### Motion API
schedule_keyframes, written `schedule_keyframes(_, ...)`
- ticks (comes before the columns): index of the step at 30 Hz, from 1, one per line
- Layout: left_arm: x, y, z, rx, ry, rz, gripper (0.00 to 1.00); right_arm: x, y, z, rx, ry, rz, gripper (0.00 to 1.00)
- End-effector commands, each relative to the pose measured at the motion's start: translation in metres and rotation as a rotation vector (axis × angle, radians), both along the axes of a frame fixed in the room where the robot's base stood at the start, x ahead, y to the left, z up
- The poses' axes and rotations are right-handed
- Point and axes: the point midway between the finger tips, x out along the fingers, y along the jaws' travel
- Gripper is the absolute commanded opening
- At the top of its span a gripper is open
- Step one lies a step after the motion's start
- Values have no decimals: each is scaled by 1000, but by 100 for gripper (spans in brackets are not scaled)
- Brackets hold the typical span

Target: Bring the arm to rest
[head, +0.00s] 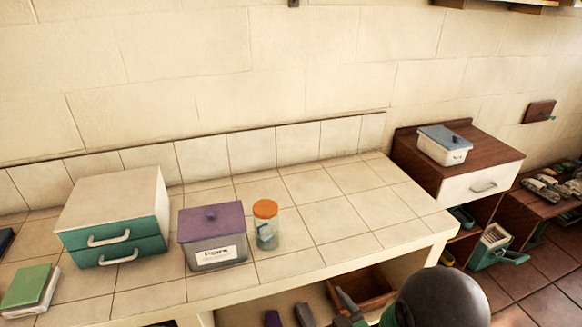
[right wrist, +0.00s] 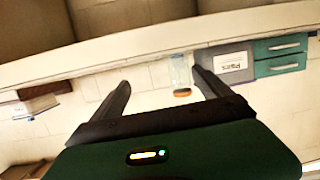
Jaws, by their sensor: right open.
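My right gripper (head: 320,300) shows at the bottom of the head view, partly cut off by the frame edge, in front of the tiled counter (head: 335,203). In the right wrist view my right gripper (right wrist: 160,76) has its two dark fingers spread apart with nothing held between them. That view is upside down, with the jar and the box beyond the fingers. My left gripper does not show.
On the counter stand a teal-drawered chest (head: 113,218), a purple-lidded box (head: 212,236), an orange-lidded jar (head: 266,224) and stacked books (head: 31,290). A wooden cabinet (head: 470,155) with a lidded white container (head: 443,146) stands right. The counter's right half is clear.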

Motion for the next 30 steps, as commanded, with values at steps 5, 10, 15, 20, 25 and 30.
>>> schedule_keyframes(5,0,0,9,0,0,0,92,0,-25,-3,-73,158,-67,88)
schedule_keyframes(10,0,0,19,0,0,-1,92,-17,-63,-5,-146,400,-166,88)
schedule_keyframes(15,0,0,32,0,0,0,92,-80,-105,6,-190,762,-290,88)
schedule_keyframes(20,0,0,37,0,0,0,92,-138,-119,20,-186,1005,-349,88)
schedule_keyframes(25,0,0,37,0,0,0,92,-143,-119,21,-185,1023,-351,88)
schedule_keyframes(30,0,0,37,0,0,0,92,-143,-119,21,-185,1023,-351,88)
